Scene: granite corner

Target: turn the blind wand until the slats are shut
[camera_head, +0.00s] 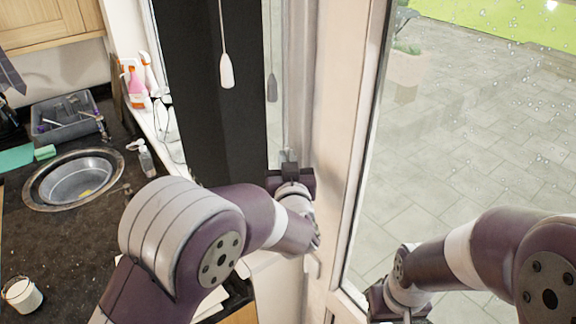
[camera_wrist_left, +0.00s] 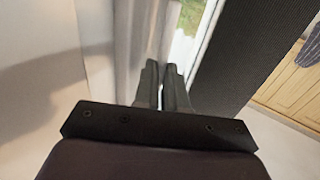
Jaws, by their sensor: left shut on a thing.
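My left gripper (camera_head: 289,166) is raised against the window, beside the pale frame post. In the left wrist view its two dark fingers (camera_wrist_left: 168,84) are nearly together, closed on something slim. A thin pale upright line, likely the blind wand (camera_head: 285,120), runs up from the fingers in the head view; its held part is hidden. A white cord pull (camera_head: 226,72) hangs free in front of a dark panel (camera_head: 205,120), left of the gripper. I cannot make out separate slats. My right gripper (camera_head: 400,302) is low at the bottom edge, partly cut off, its fingers not clear.
A dark counter with a round sink (camera_head: 73,180), a grey rack (camera_head: 66,117) and spray bottles (camera_head: 133,86) lies at the left. A white jar (camera_head: 21,295) stands at its front. The window post (camera_head: 340,110) rises close to the right of my left gripper.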

